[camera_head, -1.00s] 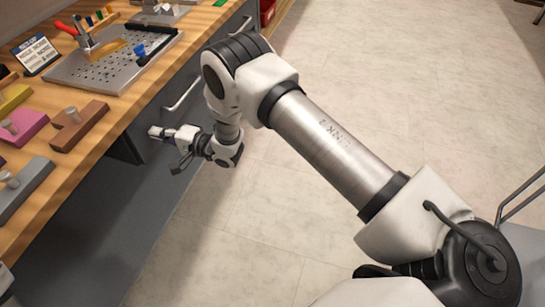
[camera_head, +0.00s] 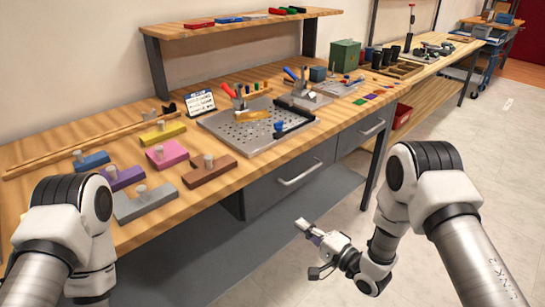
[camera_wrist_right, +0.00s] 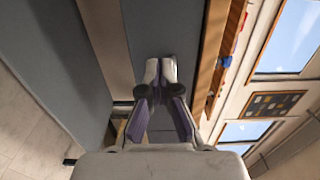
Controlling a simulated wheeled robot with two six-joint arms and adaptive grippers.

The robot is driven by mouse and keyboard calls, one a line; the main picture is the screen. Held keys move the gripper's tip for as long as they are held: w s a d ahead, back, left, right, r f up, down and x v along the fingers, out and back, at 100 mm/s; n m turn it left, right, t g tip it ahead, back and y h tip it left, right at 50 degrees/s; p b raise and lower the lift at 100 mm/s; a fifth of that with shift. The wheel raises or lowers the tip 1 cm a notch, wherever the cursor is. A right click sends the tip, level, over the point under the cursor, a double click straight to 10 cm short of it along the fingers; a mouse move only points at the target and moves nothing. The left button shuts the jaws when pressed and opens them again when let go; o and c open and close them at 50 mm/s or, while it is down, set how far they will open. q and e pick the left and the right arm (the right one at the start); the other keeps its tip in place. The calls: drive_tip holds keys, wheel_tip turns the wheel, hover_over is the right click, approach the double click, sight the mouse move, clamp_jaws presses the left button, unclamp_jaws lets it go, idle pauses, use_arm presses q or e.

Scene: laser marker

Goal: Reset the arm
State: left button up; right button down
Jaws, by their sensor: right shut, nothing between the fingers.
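My right gripper (camera_head: 307,229) hangs in front of the workbench, beside its drawers and lower than the tabletop. In the right wrist view its two fingers (camera_wrist_right: 160,72) are together with nothing between them. My left arm (camera_head: 65,235) enters at the lower left of the head view, in front of the bench's near end. Its gripper is out of the picture.
The wooden workbench (camera_head: 75,145) holds coloured blocks with metal knobs, such as a yellow block (camera_head: 162,133) and a brown block (camera_head: 208,172). A perforated metal plate (camera_head: 235,140) lies behind them. A drawer handle (camera_head: 300,174) juts out near my right gripper. Open floor (camera_head: 470,165) is at right.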

drive_tip(key=s+d+f+n+g+h+p, duration=0.3)
drive_tip(key=s+g, duration=0.1)
drive_tip(key=s, duration=0.7)
drive_tip(key=s+d+f+n+g+h+p, duration=0.3)
drive_tip(key=s+d+g+h, duration=0.1)
drive_tip(key=s, duration=0.8)
drive_tip(key=s+d+f+n+g+h+p, duration=0.3)
drive_tip(key=s+g, duration=0.3)
drive_tip(key=s, duration=0.6)
drive_tip(key=shift+s+d+n+h, duration=0.15)
drive_tip(key=shift+d+n+h, duration=0.35)
drive_tip(key=shift+d, duration=0.25)
